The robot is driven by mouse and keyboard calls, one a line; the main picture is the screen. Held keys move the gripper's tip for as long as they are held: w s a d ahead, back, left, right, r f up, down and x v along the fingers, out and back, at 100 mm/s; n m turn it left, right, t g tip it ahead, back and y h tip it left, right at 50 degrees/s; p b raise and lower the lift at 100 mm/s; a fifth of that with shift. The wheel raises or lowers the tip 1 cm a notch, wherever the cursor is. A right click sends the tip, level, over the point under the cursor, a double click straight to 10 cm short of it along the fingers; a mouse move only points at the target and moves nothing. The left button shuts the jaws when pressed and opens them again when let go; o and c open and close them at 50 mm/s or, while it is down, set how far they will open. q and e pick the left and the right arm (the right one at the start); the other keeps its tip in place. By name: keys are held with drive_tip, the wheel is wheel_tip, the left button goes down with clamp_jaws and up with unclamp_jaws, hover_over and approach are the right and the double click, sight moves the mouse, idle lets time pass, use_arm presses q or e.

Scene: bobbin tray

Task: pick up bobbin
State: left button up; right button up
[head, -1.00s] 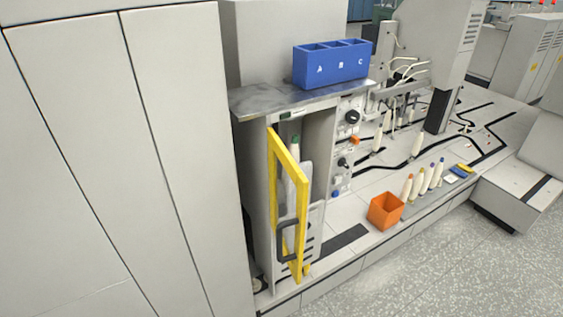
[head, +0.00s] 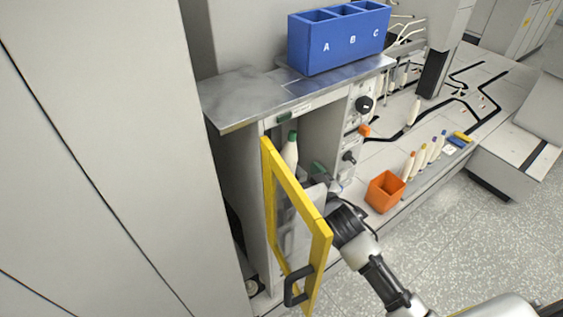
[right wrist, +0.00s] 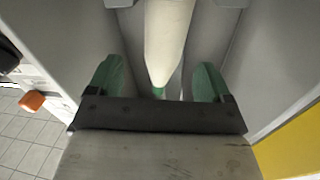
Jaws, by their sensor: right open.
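The bobbin (head: 290,153) is a cream spindle with a green top. It stands upright inside the narrow compartment behind the yellow-framed door (head: 271,195), which stands open. My right gripper (head: 318,170) is at the compartment, just right of the bobbin in the head view; its green fingertip shows there. In the right wrist view the cream bobbin (right wrist: 167,40) tapers to a small green end between the two open green fingers of the gripper (right wrist: 158,82). Clear gaps show on both sides, and nothing is gripped. The bobbin's lower part is hidden in the head view. My left gripper is out of view.
An orange box (head: 384,192) and several bobbins (head: 424,157) stand to the right. The door handle (head: 297,287) juts out at the front. The floor is clear.

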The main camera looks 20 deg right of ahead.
sight(293, 165)
drive_tip(key=x, duration=0.6)
drive_tip(key=shift+a+r+p, duration=0.1)
drive_tip(key=shift+a+p, duration=0.1)
drive_tip(key=shift+p, duration=0.15)
drive_tip(key=shift+s, duration=0.1)
drive_tip(key=c, duration=1)
